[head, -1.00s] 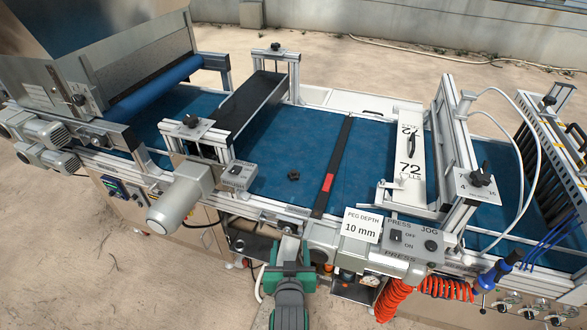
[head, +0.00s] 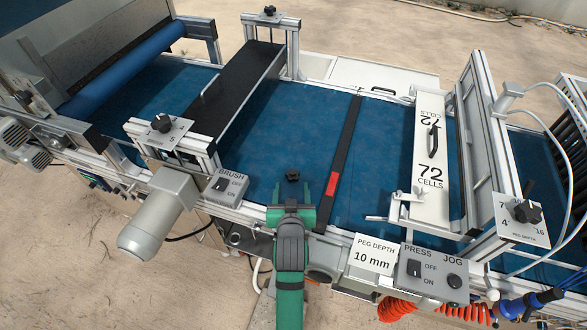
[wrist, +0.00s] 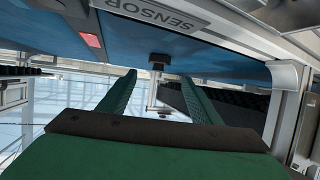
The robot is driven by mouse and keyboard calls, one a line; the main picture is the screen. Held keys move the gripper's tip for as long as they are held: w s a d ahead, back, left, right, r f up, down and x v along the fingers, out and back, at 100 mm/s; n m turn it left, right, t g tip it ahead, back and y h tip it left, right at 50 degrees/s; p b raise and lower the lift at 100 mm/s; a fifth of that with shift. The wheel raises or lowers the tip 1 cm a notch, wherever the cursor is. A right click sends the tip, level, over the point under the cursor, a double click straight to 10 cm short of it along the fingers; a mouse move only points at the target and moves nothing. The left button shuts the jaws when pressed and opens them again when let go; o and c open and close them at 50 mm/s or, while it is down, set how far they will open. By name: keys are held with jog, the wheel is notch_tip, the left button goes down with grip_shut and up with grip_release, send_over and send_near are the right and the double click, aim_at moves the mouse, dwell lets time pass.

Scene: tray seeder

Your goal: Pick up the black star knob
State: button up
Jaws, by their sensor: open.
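The black star knob (head: 292,176) lies loose on the blue belt (head: 265,140), between the black bridge and a dark bar. My green gripper (head: 292,195) is at the belt's near edge, just on the near side of the knob, with its fingers pointing toward it. The gripper is open and holds nothing. In the wrist view, a dark knob (wrist: 158,61) shows ahead, between the two spread green fingers (wrist: 157,88) and beyond their tips. Whether the fingertips reach around the knob cannot be told.
A dark bar with a red section (head: 332,182) crosses the belt to the right. The brush switch box (head: 226,187) and grey motor (head: 160,215) stand to the left. The press panel (head: 430,272) is at the right. Similar knobs sit on the posts, one at left (head: 161,123).

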aim_at(293, 176)
jog(key=shift+x, duration=0.9)
jog(key=shift+w+d+f, duration=0.1)
jog(key=shift+w+f, duration=0.05)
jog(key=shift+w, duration=0.05)
jog(key=shift+w+a+f, duration=0.3)
jog(key=shift+w+a, duration=0.15)
jog(key=shift+w, duration=0.05)
jog(key=x, duration=0.2)
jog(key=d+x, duration=0.1)
jog(key=x, duration=0.1)
jog(key=shift+w+f, duration=0.15)
jog(key=shift+w, duration=0.2)
jog(key=c, duration=1.1)
jog(key=shift+d, duration=0.1)
